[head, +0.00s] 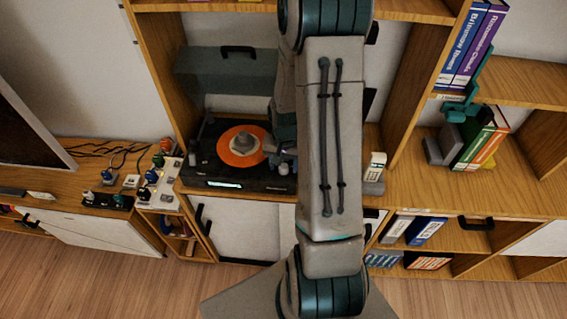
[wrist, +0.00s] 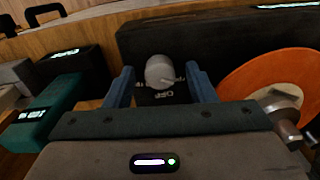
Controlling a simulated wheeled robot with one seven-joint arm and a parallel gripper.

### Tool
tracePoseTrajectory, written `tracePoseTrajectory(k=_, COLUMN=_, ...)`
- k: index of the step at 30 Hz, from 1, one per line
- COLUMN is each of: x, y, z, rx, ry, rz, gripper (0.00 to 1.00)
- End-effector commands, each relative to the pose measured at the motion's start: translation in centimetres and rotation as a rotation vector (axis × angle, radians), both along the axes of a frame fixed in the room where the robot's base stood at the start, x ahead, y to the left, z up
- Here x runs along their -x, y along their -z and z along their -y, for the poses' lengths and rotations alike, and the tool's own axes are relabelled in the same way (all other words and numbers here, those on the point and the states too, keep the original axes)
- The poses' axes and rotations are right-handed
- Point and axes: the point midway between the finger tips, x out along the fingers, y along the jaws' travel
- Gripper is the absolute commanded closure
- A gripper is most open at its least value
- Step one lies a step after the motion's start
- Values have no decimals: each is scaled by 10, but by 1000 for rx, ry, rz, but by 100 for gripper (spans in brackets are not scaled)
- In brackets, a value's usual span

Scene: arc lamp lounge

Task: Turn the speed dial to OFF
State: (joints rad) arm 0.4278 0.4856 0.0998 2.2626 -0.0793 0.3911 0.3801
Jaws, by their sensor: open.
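The speed dial (wrist: 160,72) is a round grey knob on the black turntable (wrist: 218,40), seen in the wrist view. An OFF label shows on the panel just below it in the picture; other marks beside it are too small to read. I cannot tell surely where the dial points. My gripper (wrist: 161,77) is open, its two blue fingers on either side of the dial, with visible gaps. The turntable also shows in the head view (head: 205,168), where my arm covers its right part and the dial.
An orange record (head: 240,146) lies on the turntable, and shows close right of my fingers in the wrist view (wrist: 262,75). The tonearm is near it. Wooden shelf walls (head: 160,75) flank the turntable. A white handset (head: 376,166) stands right; small switch panels (head: 160,185) sit left.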

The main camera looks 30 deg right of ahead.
Motion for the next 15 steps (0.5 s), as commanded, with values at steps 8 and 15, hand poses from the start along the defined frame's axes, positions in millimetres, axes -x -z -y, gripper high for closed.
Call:
tracePoseTrajectory(k=8, x=0, y=0, z=0, rx=0, ry=0, rz=0, gripper=83)
tracePoseTrajectory(k=15, x=0, y=0, z=0, rx=0, ry=4, rz=0, gripper=94)
